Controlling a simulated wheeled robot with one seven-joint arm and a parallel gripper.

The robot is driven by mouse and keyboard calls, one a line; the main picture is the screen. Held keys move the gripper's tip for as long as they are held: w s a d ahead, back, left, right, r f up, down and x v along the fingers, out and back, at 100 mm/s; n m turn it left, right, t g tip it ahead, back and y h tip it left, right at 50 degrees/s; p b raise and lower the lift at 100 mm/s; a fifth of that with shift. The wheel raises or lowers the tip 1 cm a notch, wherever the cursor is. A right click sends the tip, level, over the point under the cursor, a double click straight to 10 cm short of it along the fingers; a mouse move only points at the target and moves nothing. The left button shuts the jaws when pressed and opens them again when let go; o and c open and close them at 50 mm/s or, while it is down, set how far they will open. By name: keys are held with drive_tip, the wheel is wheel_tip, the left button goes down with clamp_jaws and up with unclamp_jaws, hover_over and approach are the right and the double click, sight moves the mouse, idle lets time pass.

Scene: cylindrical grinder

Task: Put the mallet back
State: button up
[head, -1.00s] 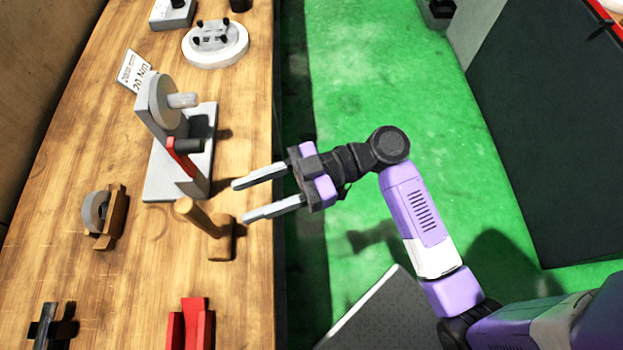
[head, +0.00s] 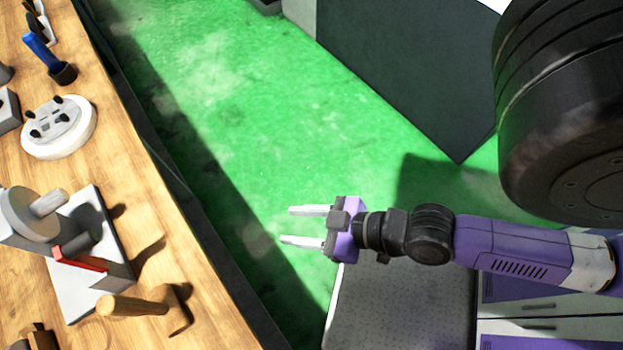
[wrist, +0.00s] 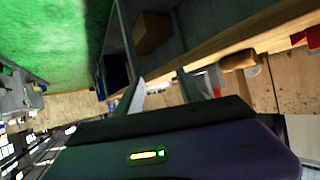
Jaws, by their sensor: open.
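The mallet (head: 135,306) has a light wooden handle and a darker head. In the head view it is on the bench at the lower left, head near the bench edge and handle pointing left. It also shows in the wrist view (wrist: 240,61) at the right. My gripper (head: 306,226) is open and empty. In the head view it is over the floor side, to the right of the bench edge and apart from the mallet, fingers pointing left. In the wrist view its fingers (wrist: 165,98) point towards the bench.
A grey fixture (head: 92,262) with a round wheel and a red lever stands just behind the mallet. A white round plate (head: 60,127) and a blue-handled tool (head: 40,48) are farther back. Green floor (head: 230,120) lies clear beside the bench.

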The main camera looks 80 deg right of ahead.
drive_tip(key=s+a+r+t, duration=0.1)
drive_tip(key=s+r, duration=0.3)
drive_tip(key=r, duration=0.5)
drive_tip(key=shift+r+t, duration=0.4)
drive_tip(key=shift+t, duration=0.4)
drive_tip(key=shift+a, duration=0.1)
drive_tip(key=shift+o, duration=0.7)
